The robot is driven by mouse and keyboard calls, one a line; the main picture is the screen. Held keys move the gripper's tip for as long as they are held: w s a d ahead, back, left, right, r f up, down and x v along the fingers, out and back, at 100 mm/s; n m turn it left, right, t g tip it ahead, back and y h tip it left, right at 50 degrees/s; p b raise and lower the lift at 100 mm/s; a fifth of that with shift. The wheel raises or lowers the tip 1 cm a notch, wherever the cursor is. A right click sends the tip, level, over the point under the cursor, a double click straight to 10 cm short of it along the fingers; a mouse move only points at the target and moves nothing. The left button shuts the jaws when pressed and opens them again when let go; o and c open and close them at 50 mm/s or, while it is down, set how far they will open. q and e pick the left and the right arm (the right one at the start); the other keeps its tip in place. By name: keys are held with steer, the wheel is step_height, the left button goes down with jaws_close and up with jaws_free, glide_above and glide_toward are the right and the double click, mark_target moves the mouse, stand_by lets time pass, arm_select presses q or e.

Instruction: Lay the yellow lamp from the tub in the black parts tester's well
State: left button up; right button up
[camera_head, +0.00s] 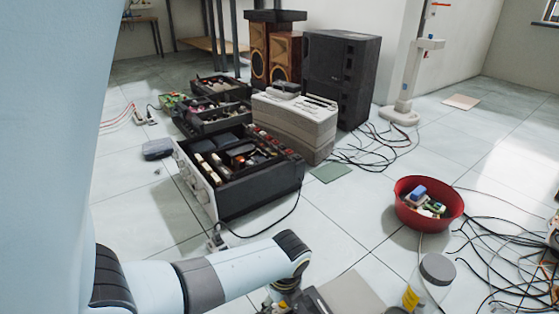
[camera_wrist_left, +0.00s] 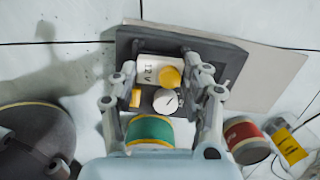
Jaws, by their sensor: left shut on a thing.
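My left gripper (camera_wrist_left: 168,80) is in the left wrist view, its two fingers closed on the yellow lamp (camera_wrist_left: 171,76), a yellow dome between the tips. Right below is the black parts tester (camera_wrist_left: 228,62), a dark square block with a white panel marked "12 V" (camera_wrist_left: 151,70) and a white round dial (camera_wrist_left: 166,102). Whether the lamp touches the well is hidden by the fingers. In the head view the left gripper (camera_head: 287,299) is at the bottom edge, beside the dark tester (camera_head: 314,301). The red tub (camera_head: 455,211) stands to the right. My right gripper is out of view.
The tub holds a blue piece (camera_head: 417,191) and green and white parts. A green reel (camera_wrist_left: 150,130) lies near the gripper, a red one (camera_wrist_left: 246,140) to the right. A grey-lidded jar (camera_head: 437,268) stands near the tub. Loose cables (camera_head: 495,260) cover the right floor. An open hifi unit (camera_head: 255,190) stands ahead.

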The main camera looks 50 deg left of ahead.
arm_select(q)
steer(key=shift+p, duration=0.35)
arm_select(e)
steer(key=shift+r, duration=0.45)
arm_select(q)
steer(key=shift+f, duration=0.3)
stand_by(0.7)
steer(key=shift+f, duration=0.1)
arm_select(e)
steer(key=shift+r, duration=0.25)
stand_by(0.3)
arm_select(q)
steer(key=o, duration=1)
steer(key=shift+r+p, duration=3.55)
steer(key=shift+p, duration=0.25)
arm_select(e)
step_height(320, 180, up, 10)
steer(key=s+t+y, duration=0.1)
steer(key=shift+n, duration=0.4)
arm_select(q)
steer(key=shift+f, duration=0.1)
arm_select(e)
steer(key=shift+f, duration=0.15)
